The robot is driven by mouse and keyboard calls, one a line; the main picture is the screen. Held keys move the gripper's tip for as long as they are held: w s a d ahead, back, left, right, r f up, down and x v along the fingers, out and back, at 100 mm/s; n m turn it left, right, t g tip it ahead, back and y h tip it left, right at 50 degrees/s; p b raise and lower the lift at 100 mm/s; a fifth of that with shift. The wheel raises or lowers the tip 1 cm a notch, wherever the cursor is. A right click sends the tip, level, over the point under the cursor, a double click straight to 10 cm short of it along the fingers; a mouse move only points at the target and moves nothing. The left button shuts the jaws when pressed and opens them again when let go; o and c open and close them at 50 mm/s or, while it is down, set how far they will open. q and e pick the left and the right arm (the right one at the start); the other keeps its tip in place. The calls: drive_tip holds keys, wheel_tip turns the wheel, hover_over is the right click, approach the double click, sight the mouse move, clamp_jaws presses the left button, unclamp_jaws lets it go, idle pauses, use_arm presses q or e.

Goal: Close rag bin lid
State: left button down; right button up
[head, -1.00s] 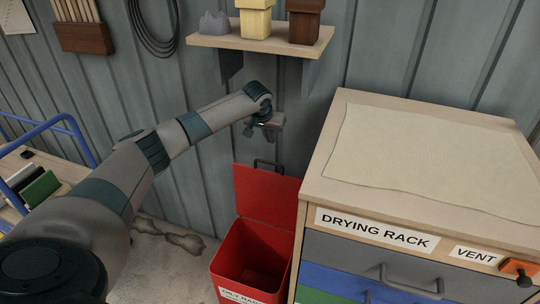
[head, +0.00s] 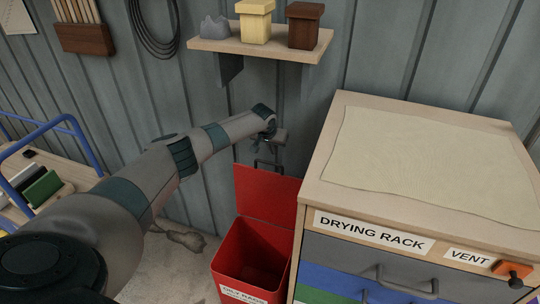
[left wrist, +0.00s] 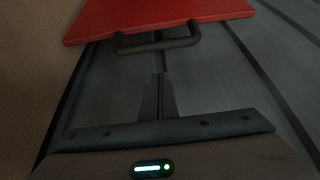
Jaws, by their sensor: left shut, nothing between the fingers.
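The red rag bin (head: 250,262) stands on the floor left of the drying rack, with a partly visible label on its front. Its red lid (head: 268,192) is open, raised at the back near the wall, with a dark handle (head: 268,166) at its top edge. In the left wrist view the lid (left wrist: 160,18) fills the top and its handle (left wrist: 157,41) shows below it. My left gripper (head: 265,150) is just above the handle, by the wall. Its fingers (left wrist: 158,92) are shut and empty, pointing toward the handle; contact cannot be told. My right gripper is not in view.
The drying rack cabinet (head: 325,205) stands close against the bin's right side. A wall shelf (head: 265,47) with small boxes hangs above my left arm. A blue-railed cart (head: 75,150) is at the left. Corrugated wall is right behind the lid.

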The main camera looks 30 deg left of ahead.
use_arm(q)
drive_tip(key=shift+s+d+f+p, duration=0.1)
drive_tip(key=shift+s+d+p, duration=0.1)
drive_tip(key=shift+s+p, duration=0.6)
drive_tip(key=shift+s+d+f+p, duration=0.15)
drive_tip(key=shift+s+p, duration=0.3)
drive_tip(key=shift+s, duration=0.5)
